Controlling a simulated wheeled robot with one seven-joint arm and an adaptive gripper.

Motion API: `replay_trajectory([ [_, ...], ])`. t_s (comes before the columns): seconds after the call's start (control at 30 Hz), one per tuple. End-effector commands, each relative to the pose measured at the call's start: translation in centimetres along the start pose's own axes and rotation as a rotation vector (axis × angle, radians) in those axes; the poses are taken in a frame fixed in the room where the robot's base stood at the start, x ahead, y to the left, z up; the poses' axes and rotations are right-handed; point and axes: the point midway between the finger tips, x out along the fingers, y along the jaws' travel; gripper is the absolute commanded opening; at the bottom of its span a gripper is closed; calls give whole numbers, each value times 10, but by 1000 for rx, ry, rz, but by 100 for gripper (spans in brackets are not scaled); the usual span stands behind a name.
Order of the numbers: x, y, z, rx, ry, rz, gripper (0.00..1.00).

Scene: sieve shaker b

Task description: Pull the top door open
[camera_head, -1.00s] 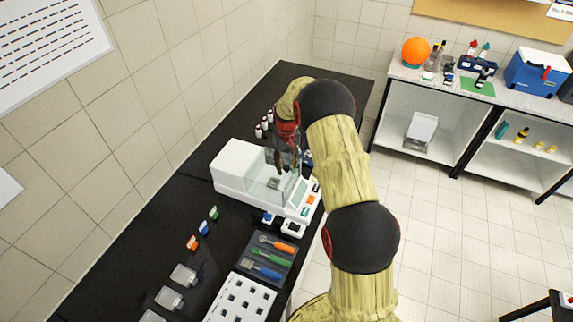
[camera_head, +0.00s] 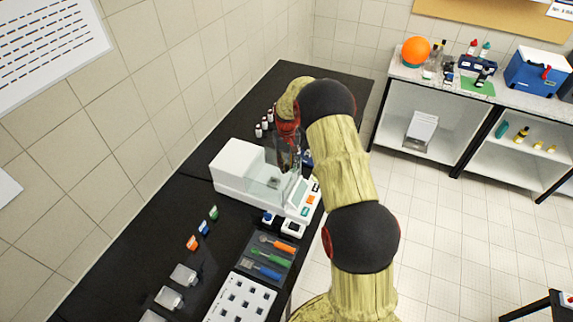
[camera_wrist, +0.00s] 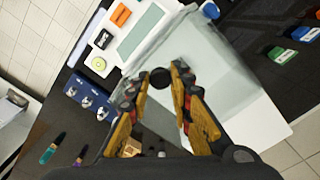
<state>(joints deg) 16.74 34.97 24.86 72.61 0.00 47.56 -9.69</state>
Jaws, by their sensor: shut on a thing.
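A white balance (camera_head: 235,170) with a clear glass chamber (camera_head: 268,180) stands on the black bench. Its top door is clear glass, and its edges are hard to make out, so I cannot tell how far it stands open. In the wrist view a dark round knob (camera_wrist: 160,77) sits between my fingertips, over the glass chamber (camera_wrist: 205,65). My gripper (camera_wrist: 161,73) is shut on this knob. In the head view my gripper (camera_head: 289,160) is above the right part of the chamber, and its tips are hard to see against the glass.
Small bottles (camera_head: 264,126) stand behind the balance. A tool tray (camera_head: 265,257) and a white rack (camera_head: 240,300) lie in front of it. Coloured small containers (camera_head: 203,228) line the bench near the wall. The balance's front panel (camera_wrist: 140,32) shows in the wrist view.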

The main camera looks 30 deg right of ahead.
Motion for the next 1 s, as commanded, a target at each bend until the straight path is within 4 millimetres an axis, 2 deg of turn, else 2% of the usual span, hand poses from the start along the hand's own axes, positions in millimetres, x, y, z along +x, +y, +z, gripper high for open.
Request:
replay_trajectory([
  [0.37,1,-7,-7,-1,2,0,0],
  [0.57,4,-34,-34,-4,3,0,0],
  [0.8,3,-76,-76,-3,2,0,0],
  [1.0,2,-100,-100,-2,2,0,0],
])
